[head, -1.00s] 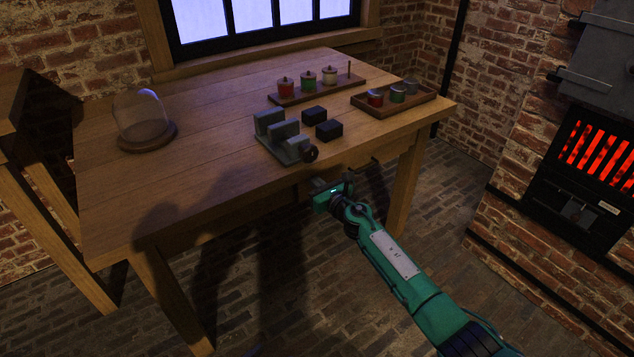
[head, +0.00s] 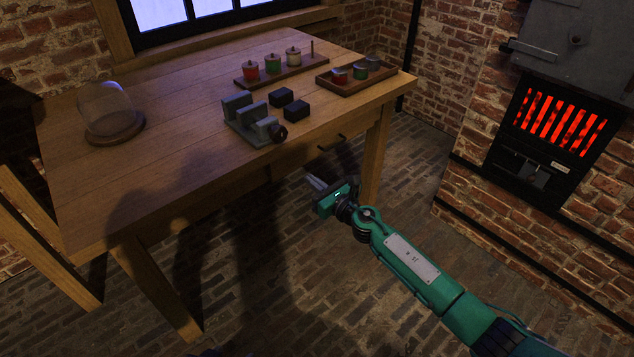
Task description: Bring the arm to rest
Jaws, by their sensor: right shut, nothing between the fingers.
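My right arm is green and comes in from the lower right. Its gripper (head: 315,184) is shut and empty. It hangs in the air in front of the table's near right side, below the tabletop in the picture and apart from it. My left gripper is not in the head view.
The wooden table (head: 170,165) bears a glass dome (head: 104,104), a grey vise (head: 250,118), two dark blocks (head: 295,108), a board (head: 305,66) with several lidded jars and a tray (head: 392,82) with more jars. A furnace (head: 548,130) glows at right. The brick floor is open.

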